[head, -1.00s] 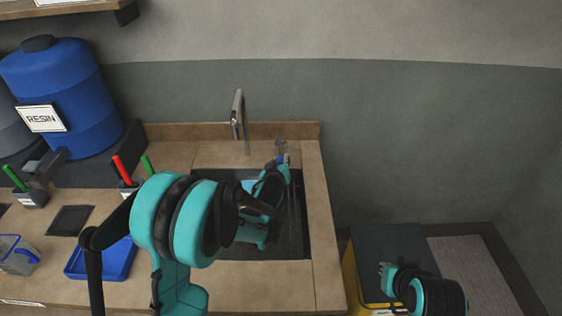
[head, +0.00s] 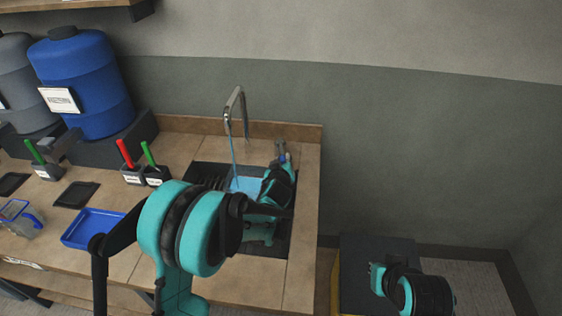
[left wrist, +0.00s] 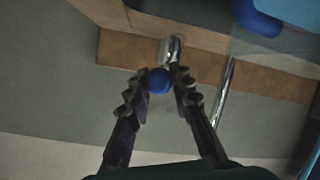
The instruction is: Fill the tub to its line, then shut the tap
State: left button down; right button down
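The tap (head: 236,105) has a tall curved metal spout behind the sink. A thin bluish stream (head: 233,160) falls from it into the light blue tub (head: 243,184) in the dark sink. My left arm covers much of the tub, and its line cannot be seen. My left gripper (head: 282,160) is at the tap's handle, right of the spout. In the left wrist view its fingers (left wrist: 161,76) close around the handle's round blue knob (left wrist: 159,81). My right gripper (head: 376,278) is low at the right, away from the sink; its fingers are too small to read.
The blue resin drum (head: 82,85) and a grey drum (head: 25,80) stand at the back left. A blue tray (head: 90,228), a clear jug (head: 20,218) and holders with red and green handles sit on the counter (head: 180,150). A dark-topped box (head: 375,250) stands at right.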

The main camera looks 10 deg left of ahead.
pick_arm(q)
jog(key=c, duration=1.3)
grip_release()
jog(key=v, duration=1.2)
